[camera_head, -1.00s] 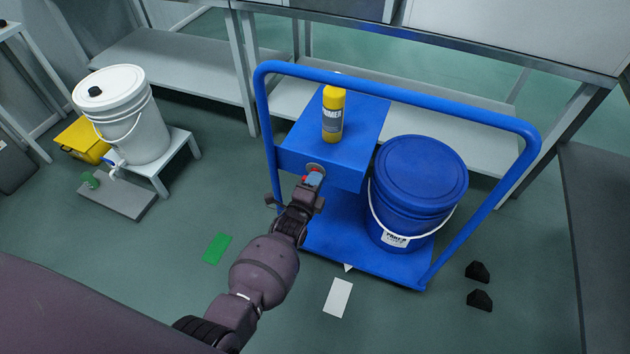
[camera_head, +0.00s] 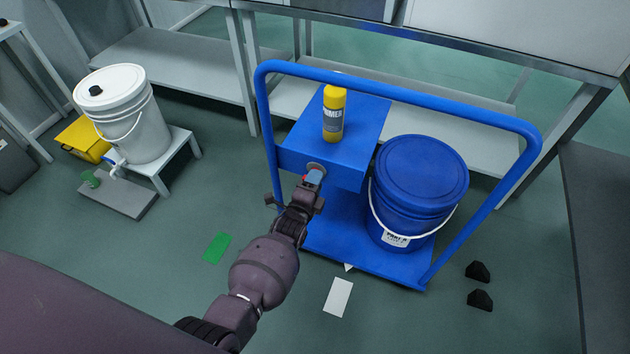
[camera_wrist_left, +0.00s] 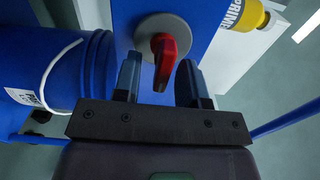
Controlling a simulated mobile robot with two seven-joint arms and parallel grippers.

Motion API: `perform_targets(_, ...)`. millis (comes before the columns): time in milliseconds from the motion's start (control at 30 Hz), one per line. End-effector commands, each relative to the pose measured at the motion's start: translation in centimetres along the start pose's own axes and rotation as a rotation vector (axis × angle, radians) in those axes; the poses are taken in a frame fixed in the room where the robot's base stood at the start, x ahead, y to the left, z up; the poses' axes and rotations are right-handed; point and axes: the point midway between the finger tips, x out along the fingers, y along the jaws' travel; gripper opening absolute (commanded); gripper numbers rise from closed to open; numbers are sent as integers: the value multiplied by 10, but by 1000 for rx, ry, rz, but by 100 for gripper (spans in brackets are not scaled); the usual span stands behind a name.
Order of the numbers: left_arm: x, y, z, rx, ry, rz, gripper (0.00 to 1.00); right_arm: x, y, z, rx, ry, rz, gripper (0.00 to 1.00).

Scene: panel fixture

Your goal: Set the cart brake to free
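The cart (camera_head: 424,265) is blue, with a tall hoop handle and a blue box on its left side. A red lever (camera_wrist_left: 164,62) on a round grey disc (camera_wrist_left: 160,27) sits on the box's front face, likely the brake control. In the head view the lever (camera_head: 320,171) is mostly covered by my left gripper (camera_head: 312,179). In the left wrist view, my left gripper (camera_wrist_left: 160,70) is open, with one finger on each side of the lever's near end and a gap visible on both sides. My right gripper is in neither view.
A yellow bottle (camera_head: 333,115) stands on the box. A blue lidded bucket (camera_head: 420,185) stands on the cart deck. Two black wedges (camera_head: 479,286) lie on the floor at right. A white bucket (camera_head: 130,120) stands on a low stand at left.

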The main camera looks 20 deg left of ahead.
Motion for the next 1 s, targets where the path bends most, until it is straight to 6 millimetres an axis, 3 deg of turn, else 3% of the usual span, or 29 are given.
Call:
perform_targets(333, -45, -4, 0, -1, -1, -4, 38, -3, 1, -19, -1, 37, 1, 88)
perform_targets(600, -85, -2, 0, -1, -1, -1, 38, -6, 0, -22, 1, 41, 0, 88)
perform_targets(800, -102, -1, 0, -1, 0, -1, 38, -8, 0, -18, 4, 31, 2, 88)
perform_targets(1000, -106, 0, 0, -1, 0, 0, 38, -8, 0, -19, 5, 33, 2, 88)
